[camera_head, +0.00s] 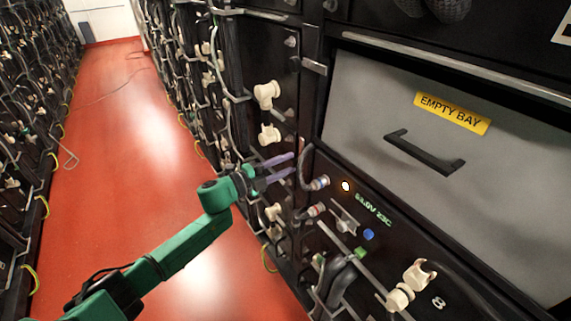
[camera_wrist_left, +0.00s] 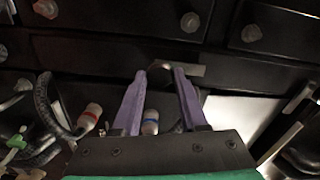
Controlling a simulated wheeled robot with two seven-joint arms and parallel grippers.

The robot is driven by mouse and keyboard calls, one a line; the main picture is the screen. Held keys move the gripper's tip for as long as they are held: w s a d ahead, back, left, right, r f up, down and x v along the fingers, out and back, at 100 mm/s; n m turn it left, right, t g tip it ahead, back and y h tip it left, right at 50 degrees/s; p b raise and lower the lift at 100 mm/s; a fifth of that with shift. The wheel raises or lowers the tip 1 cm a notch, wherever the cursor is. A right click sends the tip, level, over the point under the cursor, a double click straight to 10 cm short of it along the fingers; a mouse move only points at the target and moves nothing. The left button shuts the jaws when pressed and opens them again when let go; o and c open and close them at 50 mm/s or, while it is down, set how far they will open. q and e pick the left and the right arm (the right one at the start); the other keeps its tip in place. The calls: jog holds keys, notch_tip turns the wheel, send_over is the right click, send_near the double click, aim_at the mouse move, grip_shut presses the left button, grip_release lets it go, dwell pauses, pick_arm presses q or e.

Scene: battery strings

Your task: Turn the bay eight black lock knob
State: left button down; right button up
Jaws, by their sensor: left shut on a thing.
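My left gripper (camera_head: 287,166) reaches in from the left with its purple fingers at the left edge of a black battery front (camera_head: 325,185). The number 8 (camera_head: 438,302) is marked on that front. In the left wrist view my gripper (camera_wrist_left: 162,72) has its fingertips on either side of a small dark rounded piece, which looks like the black lock knob (camera_wrist_left: 160,68). A grey plate (camera_wrist_left: 193,70) lies just right of it. The fingers are shut on this knob. The knob's turn angle cannot be read, and the fingers hide it in the head view. My right gripper is not in view.
A grey panel labelled EMPTY BAY (camera_head: 452,112), with a black handle (camera_head: 424,152), is above bay eight. Beige connectors (camera_head: 266,94) and cables crowd the rack to the left. A beige fitting (camera_head: 412,283) sticks out at lower right. The red aisle floor (camera_head: 115,140) is mostly clear.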

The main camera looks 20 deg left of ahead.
pick_arm(q)
jog(key=shift+c, duration=2.2)
grip_release()
jog(key=shift+s+a, duration=0.1)
jog(key=shift+s+a+f, duration=0.1)
jog(key=shift+s+a, duration=0.15)
jog(key=b+v, duration=0.1)
jog(key=v, duration=1.2)
jog(key=shift+s+a, duration=0.15)
jog(key=shift+s, duration=0.15)
